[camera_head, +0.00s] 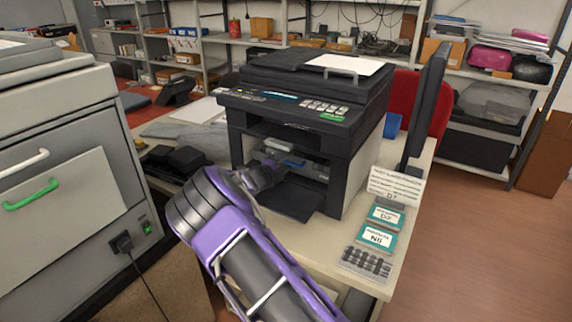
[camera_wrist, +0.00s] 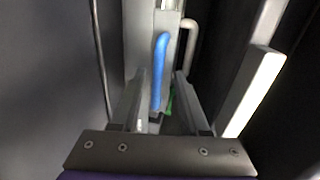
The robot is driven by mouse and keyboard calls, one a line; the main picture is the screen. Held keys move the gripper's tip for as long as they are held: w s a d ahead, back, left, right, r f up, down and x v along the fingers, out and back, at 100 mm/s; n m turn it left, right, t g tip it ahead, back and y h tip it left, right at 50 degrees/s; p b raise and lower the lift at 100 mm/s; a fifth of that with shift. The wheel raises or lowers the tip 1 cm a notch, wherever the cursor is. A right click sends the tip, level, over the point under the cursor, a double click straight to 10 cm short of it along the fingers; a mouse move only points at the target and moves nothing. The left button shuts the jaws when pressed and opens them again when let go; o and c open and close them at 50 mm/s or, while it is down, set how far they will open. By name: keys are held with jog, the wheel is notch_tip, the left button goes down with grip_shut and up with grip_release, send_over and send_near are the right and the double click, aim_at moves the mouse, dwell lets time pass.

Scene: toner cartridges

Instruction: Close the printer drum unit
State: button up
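The black printer (camera_head: 312,110) stands on the desk with its front open and its flap (camera_head: 290,197) folded down. The drum unit (camera_head: 312,168), a light grey part with a blue handle, shows inside the opening, partly hidden by my arm. My gripper (camera_head: 272,172) is at the left of the opening. In the wrist view my gripper (camera_wrist: 160,88) has its two fingers apart. The upright blue handle (camera_wrist: 160,65) shows between and beyond them, and I cannot tell if a finger touches it. A green part (camera_wrist: 169,103) shows lower down.
Label boxes (camera_head: 384,216) and a calculator-like keypad (camera_head: 366,262) lie on the desk right of the printer. A thin black monitor (camera_head: 428,105) stands at the right. A large grey machine (camera_head: 60,170) with a green handle is at the left. Dark printer walls flank my gripper closely.

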jog(key=shift+s+a, duration=0.1)
jog(key=shift+s, duration=0.05)
jog(key=p+v, duration=0.1)
jog(key=v, duration=1.6)
jog(key=shift+p, duration=0.3)
